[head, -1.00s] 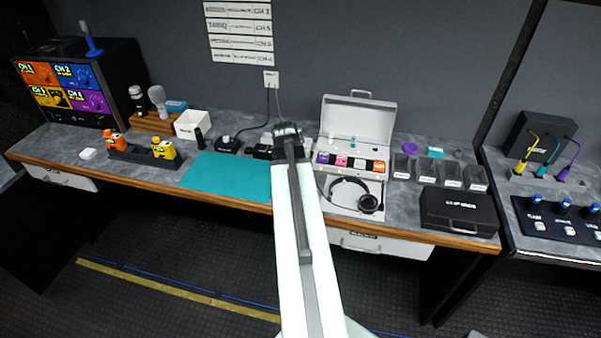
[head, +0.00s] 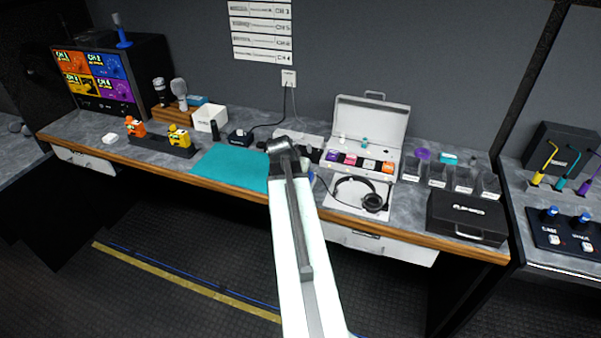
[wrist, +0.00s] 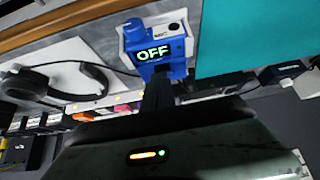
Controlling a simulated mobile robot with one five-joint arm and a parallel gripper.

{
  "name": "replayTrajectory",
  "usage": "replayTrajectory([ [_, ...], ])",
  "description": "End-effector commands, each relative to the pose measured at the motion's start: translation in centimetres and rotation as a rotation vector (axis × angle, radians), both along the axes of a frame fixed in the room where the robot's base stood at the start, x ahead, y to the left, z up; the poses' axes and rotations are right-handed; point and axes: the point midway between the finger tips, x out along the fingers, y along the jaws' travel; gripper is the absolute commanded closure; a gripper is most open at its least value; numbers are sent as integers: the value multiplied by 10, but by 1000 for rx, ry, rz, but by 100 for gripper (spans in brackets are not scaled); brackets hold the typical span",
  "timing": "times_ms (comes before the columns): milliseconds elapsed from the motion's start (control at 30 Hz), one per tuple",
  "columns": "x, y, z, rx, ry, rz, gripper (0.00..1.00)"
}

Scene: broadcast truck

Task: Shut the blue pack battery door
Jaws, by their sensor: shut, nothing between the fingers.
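The blue pack (wrist: 160,40) is in the upper middle of the wrist view, its small screen reading OFF. It sits at a white pad or holder on the grey worktop. I cannot clearly make out its battery door or how far it stands open. My gripper (wrist: 159,82) is shut and empty, its tips right at the pack's near edge; I cannot tell whether they touch it. In the head view my arm and gripper (head: 290,165) hide most of the pack, and only a bit of blue shows beside them.
A headset (head: 361,194) lies right of my gripper, before an open white case (head: 372,118) with several coloured packs. A teal mat (head: 230,166) lies to the left, mostly bare. A closed black case (head: 467,216) stands further right. Dark cables and devices lie behind the pack.

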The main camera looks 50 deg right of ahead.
Motion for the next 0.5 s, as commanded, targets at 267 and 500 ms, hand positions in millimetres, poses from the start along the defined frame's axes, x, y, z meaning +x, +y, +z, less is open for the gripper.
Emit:
replayTrajectory([
  [267, 0, 3, -6, 0, 0, 0, 100],
  [500, 0, 3, -6, 1, 1, -1, 100],
])
